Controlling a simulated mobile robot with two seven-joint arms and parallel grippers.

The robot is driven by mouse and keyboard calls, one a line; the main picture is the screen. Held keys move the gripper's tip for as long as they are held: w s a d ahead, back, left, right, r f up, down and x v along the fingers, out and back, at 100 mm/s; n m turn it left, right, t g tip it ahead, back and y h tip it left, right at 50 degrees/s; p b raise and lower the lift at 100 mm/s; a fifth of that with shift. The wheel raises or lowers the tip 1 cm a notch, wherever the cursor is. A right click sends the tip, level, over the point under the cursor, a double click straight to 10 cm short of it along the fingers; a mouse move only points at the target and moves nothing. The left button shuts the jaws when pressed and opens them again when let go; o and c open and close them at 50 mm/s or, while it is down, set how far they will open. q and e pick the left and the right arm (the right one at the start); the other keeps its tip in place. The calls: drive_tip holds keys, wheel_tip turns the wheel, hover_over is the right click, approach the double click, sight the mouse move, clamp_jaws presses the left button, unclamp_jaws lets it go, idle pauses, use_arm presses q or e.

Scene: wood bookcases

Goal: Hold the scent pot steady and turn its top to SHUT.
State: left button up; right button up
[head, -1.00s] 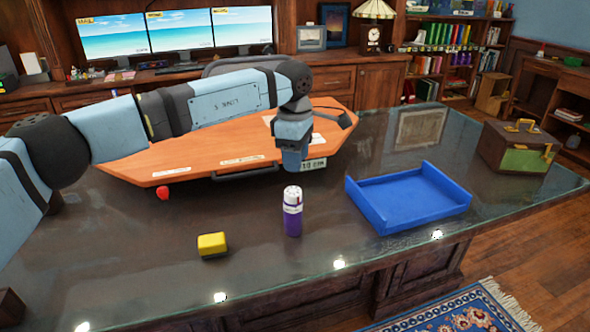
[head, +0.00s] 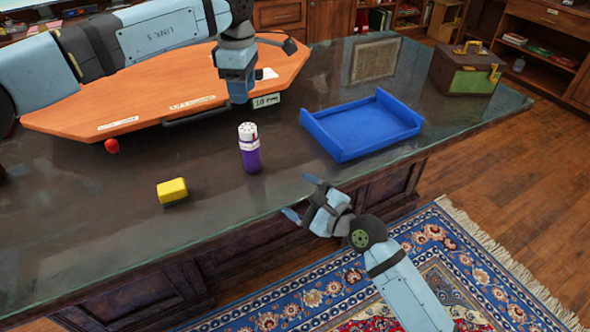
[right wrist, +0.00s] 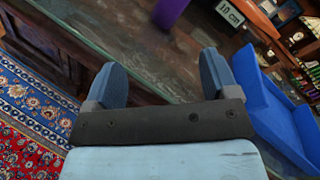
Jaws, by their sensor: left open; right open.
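The scent pot (head: 250,148) is a purple cylinder with a white perforated top and a pale label band, upright on the dark desk. Its purple lower part shows at the top of the right wrist view (right wrist: 170,12). Whether the top reads SHUT is too small to tell. My left gripper (head: 238,98) hangs over the orange board just behind the pot, apart from it; its fingers point down and sensibly look empty. My right gripper (head: 300,197) is at the desk's front edge, right of and nearer than the pot. Its two fingers are open and empty (right wrist: 168,82).
A blue tray (head: 318,140) lies right of the pot. A yellow block (head: 172,190) and a red knob-like piece (head: 112,146) lie to the left. The orange board (head: 190,85) is behind, with a green-brown box (head: 466,72) at the far right. Desk around the pot is clear.

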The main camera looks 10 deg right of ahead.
sight(257, 150)
drive_tip(key=w+r+m, duration=0.1)
drive_tip(key=m, duration=0.1)
drive_tip(key=w+r+m, duration=0.1)
drive_tip(key=w+m, duration=0.1)
drive_tip(key=w+r+m+y, duration=0.1)
drive_tip(key=m, duration=0.1)
drive_tip(key=shift+w+a+m, duration=0.3)
drive_tip(key=shift+w+a+r+m, duration=0.1)
drive_tip(key=shift+w+a+m, duration=0.1)
drive_tip(key=shift+w+m, duration=0.2)
drive_tip(key=x, duration=1.3)
drive_tip(key=shift+a, duration=0.15)
